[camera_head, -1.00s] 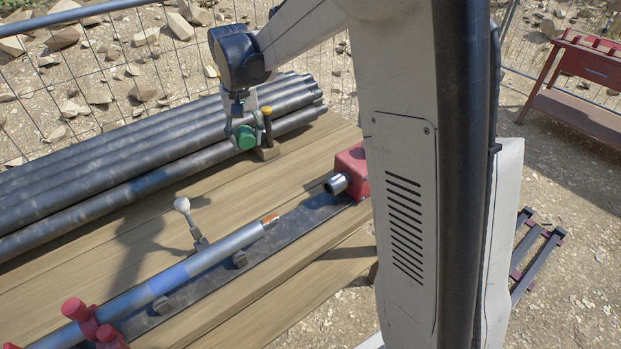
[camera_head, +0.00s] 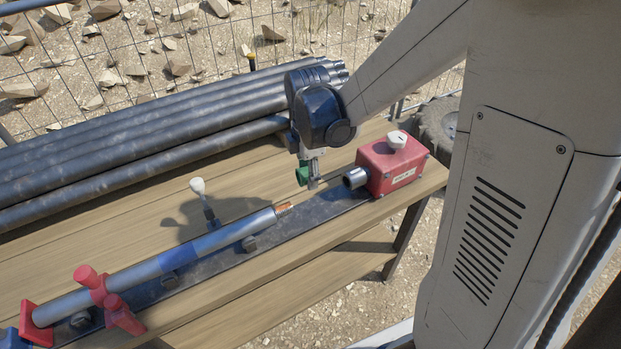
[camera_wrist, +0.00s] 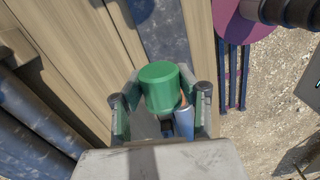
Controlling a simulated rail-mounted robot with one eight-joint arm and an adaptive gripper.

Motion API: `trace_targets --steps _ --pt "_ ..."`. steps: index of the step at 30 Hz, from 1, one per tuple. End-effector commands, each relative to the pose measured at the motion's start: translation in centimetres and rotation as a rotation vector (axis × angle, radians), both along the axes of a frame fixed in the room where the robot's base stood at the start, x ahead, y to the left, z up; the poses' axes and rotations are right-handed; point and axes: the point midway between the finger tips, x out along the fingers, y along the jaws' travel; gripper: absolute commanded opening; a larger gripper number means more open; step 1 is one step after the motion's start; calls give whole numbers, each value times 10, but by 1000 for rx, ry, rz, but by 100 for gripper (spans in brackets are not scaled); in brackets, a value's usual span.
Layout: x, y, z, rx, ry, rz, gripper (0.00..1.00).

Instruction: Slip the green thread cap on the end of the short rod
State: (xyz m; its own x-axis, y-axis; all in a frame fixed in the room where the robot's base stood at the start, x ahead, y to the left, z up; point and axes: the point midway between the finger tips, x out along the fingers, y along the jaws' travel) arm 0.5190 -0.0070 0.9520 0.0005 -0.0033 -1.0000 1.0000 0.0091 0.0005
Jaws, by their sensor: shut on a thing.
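The green thread cap (camera_head: 302,175) is a short cylinder held by my gripper (camera_head: 311,182). In the wrist view, the cap (camera_wrist: 160,84) sits between the two fingers of my gripper (camera_wrist: 160,106). The short rod (camera_head: 205,246) is a grey tube lying along a dark rail, with a coppery threaded end (camera_head: 284,208) pointing right. The cap is above and slightly right of that end in the head view, apart from it. In the wrist view, the rod (camera_wrist: 185,124) shows partly behind the cap; its end is partly hidden.
A red box (camera_head: 392,166) with a metal stub (camera_head: 354,178) stands to the right of the rod end. A white-knobbed lever (camera_head: 198,187) rises behind the rod. Red clamps (camera_head: 97,288) hold its left part. Dark pipes (camera_head: 130,142) lie along the back of the wooden bench (camera_head: 250,315).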

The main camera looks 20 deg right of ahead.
Motion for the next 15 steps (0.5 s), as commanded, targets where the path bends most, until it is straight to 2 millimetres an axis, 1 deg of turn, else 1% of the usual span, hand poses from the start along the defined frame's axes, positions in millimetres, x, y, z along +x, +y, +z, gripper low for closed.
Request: trace_targets --steps 3,6,11,15 --pt "-9 0 -4 0 0 94 16" --pt "-12 0 -6 0 0 133 16" --pt "-12 0 -10 0 0 146 16" --pt "-12 1 -17 0 0 145 16"
